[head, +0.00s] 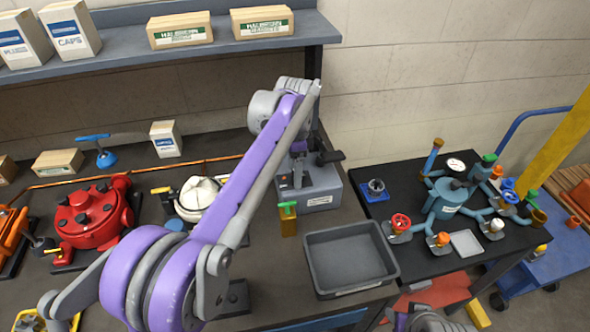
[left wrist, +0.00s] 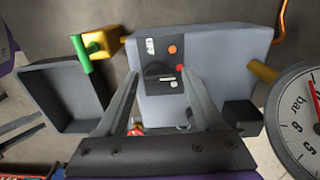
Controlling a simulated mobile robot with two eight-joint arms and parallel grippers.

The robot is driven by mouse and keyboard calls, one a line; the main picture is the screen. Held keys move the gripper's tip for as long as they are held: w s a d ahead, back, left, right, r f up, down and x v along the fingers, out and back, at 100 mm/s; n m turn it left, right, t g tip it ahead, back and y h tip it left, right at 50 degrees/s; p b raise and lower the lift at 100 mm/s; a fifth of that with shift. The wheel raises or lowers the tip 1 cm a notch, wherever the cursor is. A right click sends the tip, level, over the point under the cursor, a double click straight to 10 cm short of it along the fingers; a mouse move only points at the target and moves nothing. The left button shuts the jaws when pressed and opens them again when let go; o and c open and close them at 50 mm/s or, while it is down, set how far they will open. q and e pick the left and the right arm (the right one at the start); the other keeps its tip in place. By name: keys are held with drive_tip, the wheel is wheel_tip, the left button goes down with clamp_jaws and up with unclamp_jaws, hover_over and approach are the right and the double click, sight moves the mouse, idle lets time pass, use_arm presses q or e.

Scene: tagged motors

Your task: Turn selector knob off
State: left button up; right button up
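The grey control box (head: 318,197) stands on the dark bench, right of centre in the head view. In the left wrist view the box (left wrist: 225,60) shows a dark panel with a round black selector knob (left wrist: 157,70), an orange-red button and a red light. My left gripper (left wrist: 158,74) is open, with a finger on either side of the knob. I cannot tell whether the fingers touch it. In the head view my arm partly hides the box, and the knob cannot be made out.
A grey tray (head: 348,258) and a green-handled brass valve (head: 288,217) stand close to the box. A pressure gauge (left wrist: 302,115) is near it in the left wrist view. A red pump (head: 90,217) is at left. A blue pipe manifold (head: 448,200) stands on the right table.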

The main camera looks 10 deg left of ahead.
use_arm(q)
clamp_jaws()
drive_tip(key=shift+n, duration=0.3)
drive_tip(key=n, duration=0.3)
drive_tip(key=shift+r+n+p, duration=0.1)
drive_tip(key=shift+n+p, duration=0.25)
drive_tip(key=shift+n, duration=0.05)
drive_tip(key=n, duration=0.4)
drive_tip(key=shift+s+a, duration=0.1)
drive_tip(key=n, duration=0.5)
drive_tip(key=shift+s+p, duration=0.1)
drive_tip(key=shift+p, duration=0.25)
drive_tip(key=shift+s+n, duration=0.1)
drive_tip(key=shift+n, duration=2.1)
